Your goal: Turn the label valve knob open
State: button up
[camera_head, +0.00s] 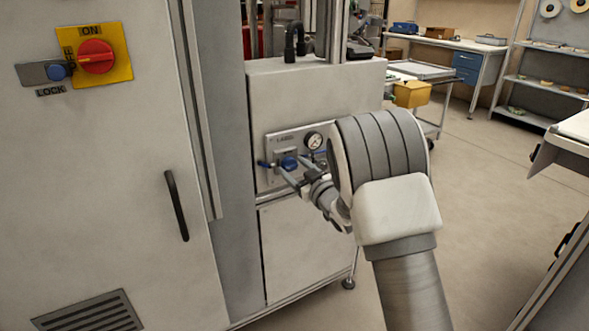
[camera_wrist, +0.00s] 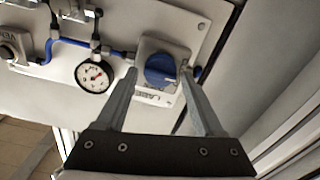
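The label valve knob (camera_wrist: 160,70) is round and blue, on a grey square plate marked "LABEL", upside down in the wrist view. In the head view the knob (camera_head: 289,162) is on the panel of the grey machine. My gripper (camera_wrist: 159,70) is open, with one fingertip on each side of the knob in the picture. A gap shows between the knob and each finger. Whether the tips reach past the knob's face cannot be told. In the head view my gripper (camera_head: 292,171) points at the panel, and my wrist hides the panel's right part.
A pressure gauge (camera_wrist: 94,75) with blue tubing is beside the knob. A second valve plate marked "VENT" (camera_wrist: 12,50) is at the far left of the wrist view. A cabinet with a red rotary switch (camera_head: 96,56) and black handle (camera_head: 176,205) stands left. Open floor (camera_head: 480,185) lies right.

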grip_shut()
jog(key=m, duration=0.3)
jog(key=shift+d+r+m, duration=0.1)
jog(key=shift+d+m, duration=0.05)
jog(key=shift+m, duration=0.15)
jog(key=m+p, duration=0.1)
jog(key=m, duration=0.4)
jog(key=shift+w+m, duration=0.1)
jog(key=shift+m, duration=0.2)
jog(key=m+p, duration=0.2)
jog(key=m, duration=0.3)
jog(key=shift+f+m+p, duration=0.2)
jog(key=shift+m+p, duration=0.5)
jog(key=shift+m, duration=1.1)
